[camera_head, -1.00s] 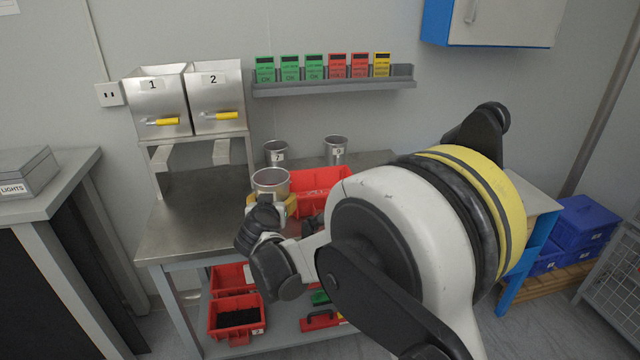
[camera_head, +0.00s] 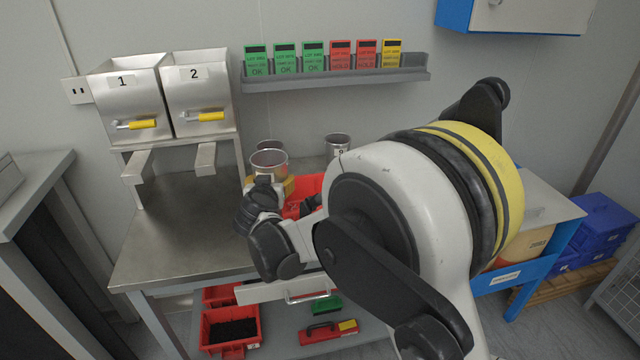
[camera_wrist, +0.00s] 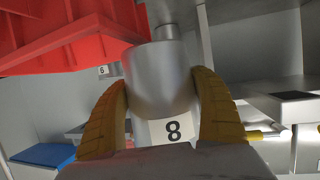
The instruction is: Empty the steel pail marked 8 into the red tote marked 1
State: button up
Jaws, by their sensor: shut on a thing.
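The steel pail marked 8 (camera_head: 268,168) is held by my gripper (camera_head: 270,187), whose yellow fingers close around its sides. In the wrist view the pail (camera_wrist: 160,80) sits between both fingers, and its label 8 reads clearly. In the head view its open rim faces up and it looks about upright; its contents cannot be made out. A red tote (camera_head: 307,184) stands on the bench just right of the pail, partly hidden by my arm. The tote's red wall (camera_wrist: 60,40) fills the wrist view's upper left. Its number does not show.
A steel pail (camera_head: 271,145) stands behind the held one, and another (camera_head: 338,147) stands farther right. Two steel hoppers (camera_head: 130,95) with yellow handles rise at the bench's left. A card shelf (camera_head: 335,76) hangs above. The bench's left part (camera_head: 175,235) is clear.

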aim_at(283, 172)
jog(key=shift+s+r, duration=0.1)
dwell(0.3)
jog(key=shift+d+r+m+p, duration=0.15)
jog(key=shift+r+m+p, duration=0.15)
jog(key=shift+p, duration=0.25)
jog(key=shift+w+d+r+m+g+y+p, duration=0.15)
jog(key=shift+d+r+m+g+y+p, duration=0.15)
jog(key=shift+r+m+y+p, duration=0.25)
jog(key=shift+w+d+r+m+g+y+p, duration=0.15)
jog(key=shift+d+r+m+g+y+p, duration=0.15)
jog(key=shift+m+p, duration=0.35)
jog(key=shift+w+d+f+m+y, duration=0.15)
jog(key=shift+d+f+m+y, duration=0.1)
jog(key=shift+f+m+y, duration=0.1)
jog(key=shift+w+d+f+m+g+y+p, duration=0.15)
jog(key=shift+w+d+m+g+y+p, duration=0.2)
jog(key=shift+d+m+y, duration=0.2)
jog(key=shift+s+f+m+g+y, duration=0.15)
jog(key=shift+m+g+y, duration=0.2)
jog(key=shift+m+y, duration=0.4)
jog(key=shift+f+m+y, duration=0.2)
jog(key=shift+m+y, duration=0.3)
jog(key=shift+m, duration=0.35)
jog(key=shift+r+m+g+y+p, duration=0.3)
jog(key=shift+r+m+y+p, duration=0.1)
jog(key=shift+r+m, duration=0.25)
